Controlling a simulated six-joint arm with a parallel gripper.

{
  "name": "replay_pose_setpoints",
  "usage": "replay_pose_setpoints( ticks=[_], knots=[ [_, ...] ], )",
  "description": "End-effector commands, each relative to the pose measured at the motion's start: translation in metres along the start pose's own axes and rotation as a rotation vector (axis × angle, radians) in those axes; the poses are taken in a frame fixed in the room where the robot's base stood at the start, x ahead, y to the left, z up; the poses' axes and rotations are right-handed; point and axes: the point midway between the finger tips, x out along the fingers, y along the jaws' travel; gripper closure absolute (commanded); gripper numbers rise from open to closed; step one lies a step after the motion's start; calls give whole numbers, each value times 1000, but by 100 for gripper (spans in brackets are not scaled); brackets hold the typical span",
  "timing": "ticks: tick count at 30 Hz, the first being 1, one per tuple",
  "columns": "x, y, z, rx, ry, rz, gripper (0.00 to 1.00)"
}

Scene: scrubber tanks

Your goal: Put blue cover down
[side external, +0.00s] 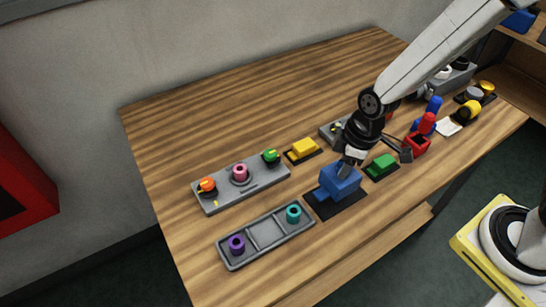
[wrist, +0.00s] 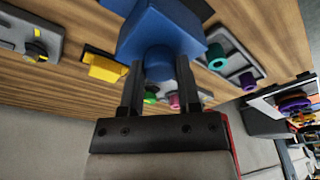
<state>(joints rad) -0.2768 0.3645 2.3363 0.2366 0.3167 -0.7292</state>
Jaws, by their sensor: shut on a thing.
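The blue cover (side external: 339,181) is a boxy blue block with a round knob on top. It sits on or just above a black square base (side external: 336,206) near the table's front edge; the exact gap cannot be told. My gripper (side external: 346,160) is above it, with its fingers closed around the knob. In the wrist view the blue cover (wrist: 162,35) fills the top middle, and my gripper (wrist: 158,75) has one finger on each side of the knob. The underside of the cover is hidden.
A green block (side external: 382,165) on a black base is close on the right, with a red holder (side external: 417,143) beyond. A yellow block (side external: 304,148) is behind. A grey tray (side external: 267,234) with purple and teal rings lies left. Bare wood is free at the back.

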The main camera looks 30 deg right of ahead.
Motion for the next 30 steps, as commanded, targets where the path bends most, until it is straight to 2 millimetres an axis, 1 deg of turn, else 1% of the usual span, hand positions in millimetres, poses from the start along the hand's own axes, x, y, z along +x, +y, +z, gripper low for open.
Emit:
replay_pose_setpoints(
  ticks=[5, 15, 18, 30],
  knots=[
    [3, 0, 0, 0, -1, 0, 100],
    [29, 0, 5, 1, -2, -1, 100],
    [34, 0, 5, 1, -1, 1, 100],
    [36, 0, 6, 0, -1, 1, 100]
  ],
)
